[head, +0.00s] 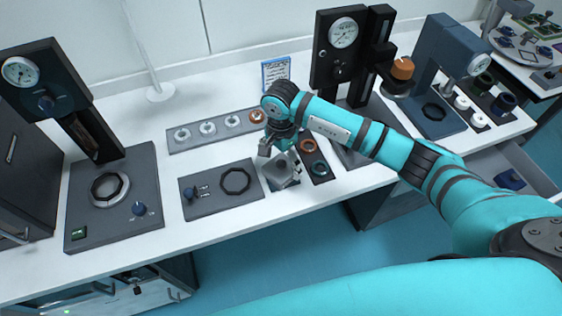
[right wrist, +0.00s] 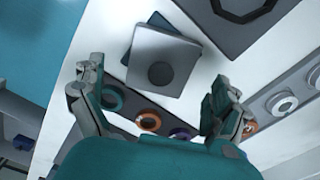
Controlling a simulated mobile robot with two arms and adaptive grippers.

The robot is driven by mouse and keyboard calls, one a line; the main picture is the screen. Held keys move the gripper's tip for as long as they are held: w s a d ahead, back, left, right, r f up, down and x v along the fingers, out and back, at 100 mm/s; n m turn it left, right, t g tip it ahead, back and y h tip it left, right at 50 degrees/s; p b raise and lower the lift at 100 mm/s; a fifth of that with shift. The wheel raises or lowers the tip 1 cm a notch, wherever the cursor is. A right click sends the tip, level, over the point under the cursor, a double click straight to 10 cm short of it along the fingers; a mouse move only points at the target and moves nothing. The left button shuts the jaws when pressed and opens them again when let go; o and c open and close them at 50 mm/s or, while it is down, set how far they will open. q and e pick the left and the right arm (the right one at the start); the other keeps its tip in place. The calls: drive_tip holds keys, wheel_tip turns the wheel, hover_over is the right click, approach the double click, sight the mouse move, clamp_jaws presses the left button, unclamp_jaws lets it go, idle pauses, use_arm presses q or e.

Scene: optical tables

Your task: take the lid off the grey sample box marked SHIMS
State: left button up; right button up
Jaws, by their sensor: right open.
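A small grey box top with a round knob (head: 282,168) sits near the front edge of the white bench, below my right gripper (head: 280,158). In the right wrist view it is a grey square lid (right wrist: 142,52) with a dark round knob, lying between the fingers and beyond their tips. A dark blue edge shows beneath the lid, turned at an angle to it. No SHIMS marking is readable. My right gripper (right wrist: 160,82) is open and empty, its two fingers spread wide. My left gripper is not in view.
A dark plate with a black ring (head: 236,181) lies just left of the box. A tray of ringed parts (head: 207,132) lies behind, and a dark strip with coloured rings (head: 313,160) lies close on the right. Tall gauge stands (head: 343,55) rise at the back.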

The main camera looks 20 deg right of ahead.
drive_tip(key=shift+f, duration=0.9)
drive_tip(key=shift+c, duration=0.3)
drive_tip(key=c, duration=1.4)
clamp_jaws()
drive_tip(key=shift+f, duration=0.1)
